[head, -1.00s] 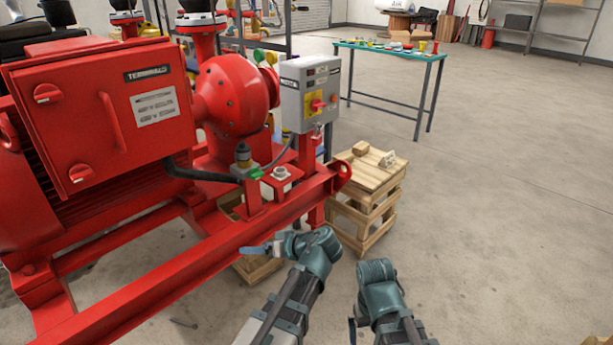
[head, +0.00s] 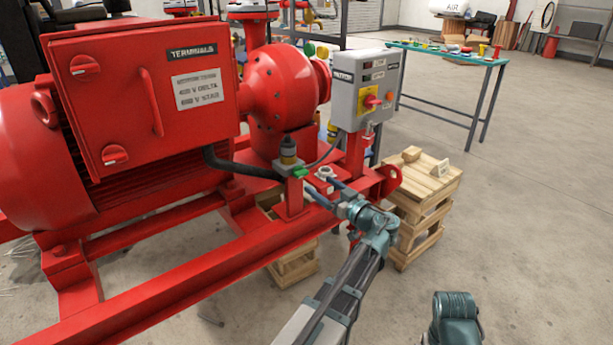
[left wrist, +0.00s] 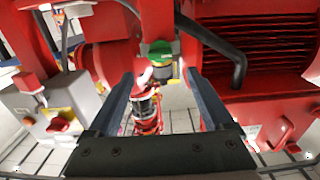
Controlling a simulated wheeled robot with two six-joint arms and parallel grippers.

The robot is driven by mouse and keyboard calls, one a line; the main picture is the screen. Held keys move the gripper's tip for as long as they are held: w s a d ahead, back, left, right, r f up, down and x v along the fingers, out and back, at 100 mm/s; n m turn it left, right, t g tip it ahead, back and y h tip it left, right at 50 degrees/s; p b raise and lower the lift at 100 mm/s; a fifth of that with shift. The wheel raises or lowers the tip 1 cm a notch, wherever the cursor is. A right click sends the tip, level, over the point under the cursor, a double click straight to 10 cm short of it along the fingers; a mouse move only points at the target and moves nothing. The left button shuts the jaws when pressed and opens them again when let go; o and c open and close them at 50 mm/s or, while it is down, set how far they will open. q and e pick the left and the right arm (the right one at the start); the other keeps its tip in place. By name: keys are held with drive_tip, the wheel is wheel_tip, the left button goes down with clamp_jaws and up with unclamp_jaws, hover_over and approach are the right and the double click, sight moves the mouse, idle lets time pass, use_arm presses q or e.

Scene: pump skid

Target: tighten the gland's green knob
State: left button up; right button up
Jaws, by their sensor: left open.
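The green knob (head: 300,172) is on the gland at the skid's red post, below a dark round cap (head: 289,148). In the left wrist view the green knob (left wrist: 159,47) lies ahead, roughly midway between my fingers and beyond their tips. My left gripper (head: 320,186) is open and empty, its fingers pointing toward the gland and apart from the knob. It also shows in the left wrist view (left wrist: 160,76). My right arm is at the bottom right; its gripper does not show.
A black cable (head: 235,165) curves from the terminal box (head: 140,90) to the gland. A grey control box (head: 365,90) with a red switch stands just right. Wooden crates (head: 420,205) stand behind my left wrist. The floor on the right is clear.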

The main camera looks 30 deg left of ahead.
sight(304, 174)
use_arm(q)
drive_tip(key=x, duration=0.8)
drive_tip(key=shift+c, duration=0.3)
clamp_jaws()
